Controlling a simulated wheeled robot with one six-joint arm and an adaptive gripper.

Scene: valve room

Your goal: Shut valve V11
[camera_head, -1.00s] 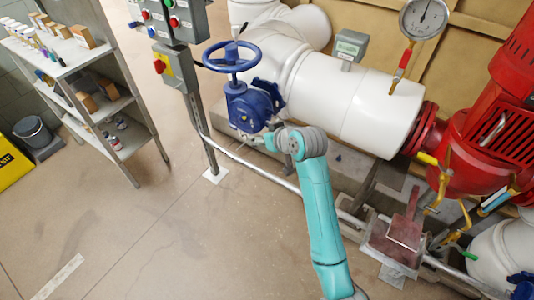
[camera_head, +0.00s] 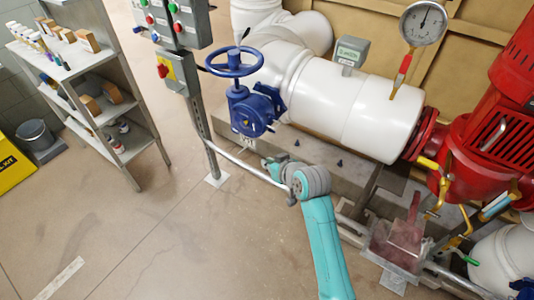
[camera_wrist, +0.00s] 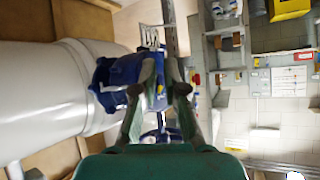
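A blue valve has a round handwheel (camera_head: 234,63) on top of a blue gear body (camera_head: 252,112), mounted on the side of a thick white pipe. No V11 marking is readable. My gripper (camera_head: 274,162) is small and partly unclear in the head view, below and slightly right of the valve body, apart from the handwheel. In the wrist view, the two fingers of my gripper (camera_wrist: 160,68) stand apart with nothing held between them. The blue valve body (camera_wrist: 118,75) shows behind and left of the fingers, and part of the handwheel (camera_wrist: 160,136) shows low behind them.
A post with control boxes (camera_head: 187,25) stands just left of the valve. A low grey rail (camera_head: 250,168) runs along the floor. A shelf (camera_head: 100,100) stands at left. A red pump (camera_head: 475,150) and a gauge (camera_head: 423,23) are at right. The front floor is clear.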

